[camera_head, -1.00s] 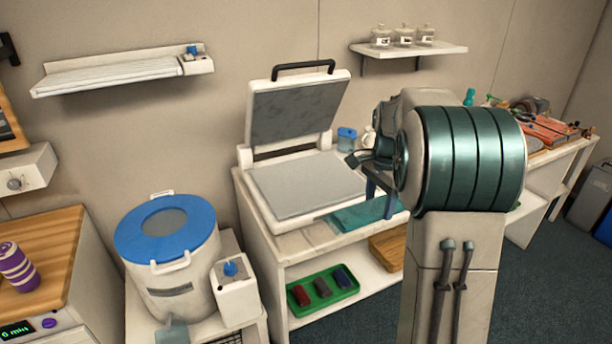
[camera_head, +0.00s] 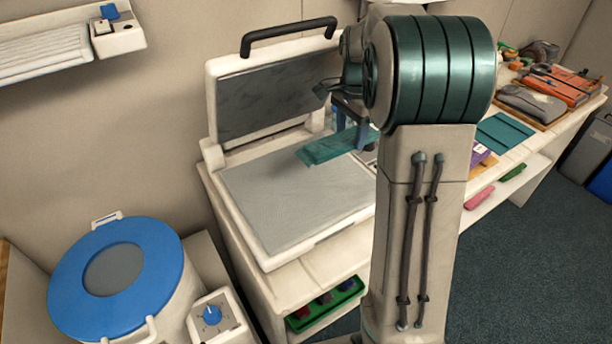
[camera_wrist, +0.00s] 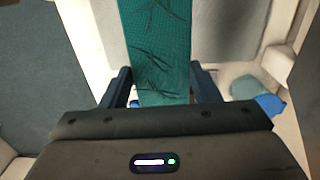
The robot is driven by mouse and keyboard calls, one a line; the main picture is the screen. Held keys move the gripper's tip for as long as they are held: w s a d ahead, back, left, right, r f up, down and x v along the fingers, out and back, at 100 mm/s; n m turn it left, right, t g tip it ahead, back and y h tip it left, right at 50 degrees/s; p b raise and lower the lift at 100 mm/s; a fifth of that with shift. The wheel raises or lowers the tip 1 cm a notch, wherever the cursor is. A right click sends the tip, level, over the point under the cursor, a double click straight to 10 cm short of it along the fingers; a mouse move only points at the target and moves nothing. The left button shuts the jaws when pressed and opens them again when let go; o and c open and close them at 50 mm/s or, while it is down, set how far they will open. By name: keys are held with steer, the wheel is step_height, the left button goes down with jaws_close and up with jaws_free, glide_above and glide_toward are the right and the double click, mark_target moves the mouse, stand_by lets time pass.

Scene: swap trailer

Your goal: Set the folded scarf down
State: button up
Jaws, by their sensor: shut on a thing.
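The folded scarf (camera_head: 335,148) is a flat teal strip. My gripper (camera_head: 352,125) is shut on it and holds it out over the back right part of the press's grey plate (camera_head: 290,195). The press lid (camera_head: 275,95) stands open behind. In the wrist view the scarf (camera_wrist: 157,45) runs away between the two dark fingers of my gripper (camera_wrist: 160,75), with dark crease marks on it. The scarf appears raised above the plate, though the exact gap is hard to tell. My arm hides the press's right side in the head view.
A blue-lidded white tub (camera_head: 118,275) stands at the front left. A green tray (camera_head: 325,305) is on the shelf below the press. On the table to the right lie a flat teal sheet (camera_head: 503,133) and several tools. The grey plate is otherwise bare.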

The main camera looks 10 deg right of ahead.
steer(key=p, duration=0.1)
glide_above(310, 193)
step_height(310, 193, down, 7)
steer(key=shift+w+d+r, duration=0.1)
steer(key=shift+r, duration=0.05)
steer(key=shift+f+p, duration=0.45)
steer(key=shift+f, duration=1.55)
steer(key=shift+f, duration=0.15)
steer(key=o, duration=1)
